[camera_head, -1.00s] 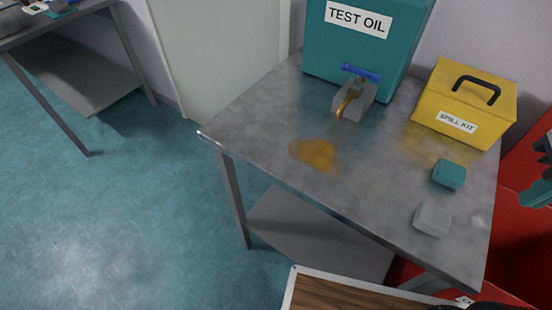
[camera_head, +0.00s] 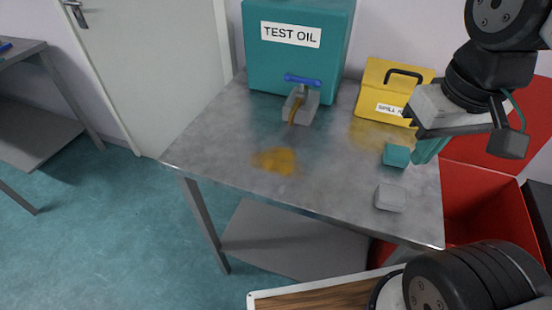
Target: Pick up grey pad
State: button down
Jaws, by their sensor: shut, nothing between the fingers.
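The grey pad (camera_head: 390,197) lies flat on the metal table (camera_head: 215,150), near its front right corner. A teal pad (camera_head: 396,155) lies just behind it. My gripper (camera_head: 418,150) hangs at the right, close beside the teal pad in the picture, with teal fingertips pointing down and left. Its fingers look closed and empty. It is behind and to the right of the grey pad and apart from it. Nothing hides the grey pad.
A teal test oil tank (camera_head: 297,45) with a tap stands at the back. An orange oil puddle (camera_head: 276,160) lies on the table's left half. A yellow spill kit box (camera_head: 385,88) stands behind the pads. A red bin (camera_head: 485,205) is right of the table.

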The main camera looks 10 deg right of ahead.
aim_at(389, 198)
jog(key=z, duration=0.1)
jog(key=k, duration=1.05)
jog(key=u, duration=0.75)
jog(key=i, duration=0.5)
